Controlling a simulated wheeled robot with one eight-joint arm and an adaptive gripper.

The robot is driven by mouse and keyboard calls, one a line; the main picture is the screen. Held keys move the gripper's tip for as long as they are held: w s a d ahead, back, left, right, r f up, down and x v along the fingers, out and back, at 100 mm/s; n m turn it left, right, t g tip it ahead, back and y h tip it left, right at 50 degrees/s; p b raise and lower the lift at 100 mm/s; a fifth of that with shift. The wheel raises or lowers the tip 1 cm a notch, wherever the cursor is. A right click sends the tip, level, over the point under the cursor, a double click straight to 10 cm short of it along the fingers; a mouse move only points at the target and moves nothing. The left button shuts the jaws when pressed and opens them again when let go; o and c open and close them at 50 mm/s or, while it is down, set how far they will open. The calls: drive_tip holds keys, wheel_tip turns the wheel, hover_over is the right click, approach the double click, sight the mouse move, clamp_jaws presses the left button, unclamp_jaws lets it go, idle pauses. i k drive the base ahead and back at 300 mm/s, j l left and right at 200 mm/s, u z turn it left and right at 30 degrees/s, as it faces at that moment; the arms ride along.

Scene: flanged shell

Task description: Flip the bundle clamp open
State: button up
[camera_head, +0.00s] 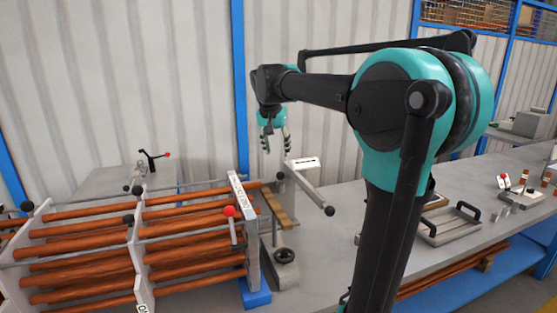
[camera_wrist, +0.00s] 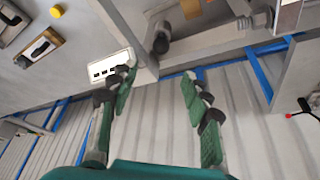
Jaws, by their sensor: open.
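A bundle of copper tubes (camera_head: 80,233) runs through upright plates at the left of the head view. A lever with a red ball (camera_head: 229,211) stands at the bundle's front, beside the labelled end plate (camera_head: 243,225). A grey bar with a black knob (camera_head: 328,210) sticks out to the right of that plate; its knob shows in the wrist view (camera_wrist: 161,43). I cannot tell for sure which lever belongs to the bundle clamp. My gripper (camera_head: 276,143) hangs above and behind the end plate, open and empty. Its spread fingers (camera_wrist: 155,95) show in the wrist view.
A black handle with a red tip (camera_head: 155,157) stands behind the bundle. A tray with black handles (camera_head: 450,225) and small fixtures (camera_head: 523,192) lie on the bench at right. The corrugated wall is close behind.

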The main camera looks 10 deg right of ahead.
sight(229, 211)
drive_tip(key=k, duration=1)
